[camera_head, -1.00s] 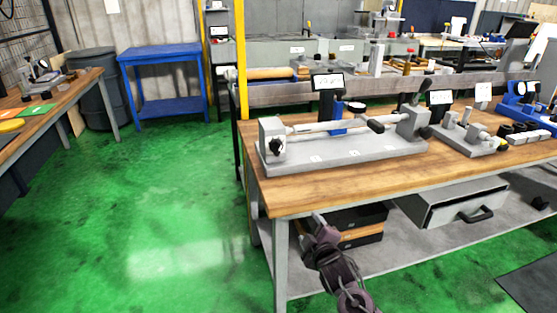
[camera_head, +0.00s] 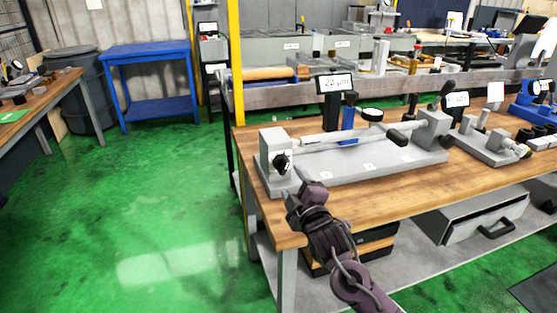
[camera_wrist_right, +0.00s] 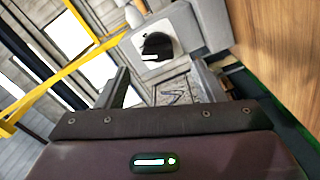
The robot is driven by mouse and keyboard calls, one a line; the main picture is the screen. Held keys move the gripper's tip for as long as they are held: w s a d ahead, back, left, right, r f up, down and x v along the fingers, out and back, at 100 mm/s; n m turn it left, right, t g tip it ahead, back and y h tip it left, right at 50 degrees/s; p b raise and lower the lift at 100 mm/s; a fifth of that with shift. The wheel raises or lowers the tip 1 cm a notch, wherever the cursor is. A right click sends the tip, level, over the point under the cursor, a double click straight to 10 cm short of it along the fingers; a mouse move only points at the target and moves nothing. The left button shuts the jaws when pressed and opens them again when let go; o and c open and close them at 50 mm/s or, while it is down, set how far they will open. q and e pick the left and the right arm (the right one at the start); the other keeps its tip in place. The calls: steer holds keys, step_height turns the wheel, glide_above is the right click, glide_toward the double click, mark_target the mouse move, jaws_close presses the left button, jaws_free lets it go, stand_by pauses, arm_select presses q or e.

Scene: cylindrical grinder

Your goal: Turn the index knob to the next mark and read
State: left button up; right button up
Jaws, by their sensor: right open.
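In the right wrist view the knob (camera_wrist_right: 157,46), with a white mark line, is on a light plate just beyond the fingertips. My right gripper (camera_head: 300,192) is below and slightly right of the knob in the head view, at the bench's front left corner, apart from the knob. In the wrist view its two fingers (camera_wrist_right: 161,82) are spread and empty. A small display (camera_head: 341,83) behind the grinder reads "20 µm". My left gripper is out of view.
Another grey fixture (camera_head: 490,147) stands to the right. An open drawer (camera_head: 475,218) hangs beneath the top. The green floor at left is clear.

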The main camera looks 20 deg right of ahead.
mark_target(285, 169)
steer(key=shift+w+r, duration=0.2)
steer(key=shift+w, duration=0.55)
steer(key=w, duration=0.5)
steer(key=shift+w+a, duration=0.15)
steer(key=shift+w, duration=0.25)
steer(key=c, duration=0.9)
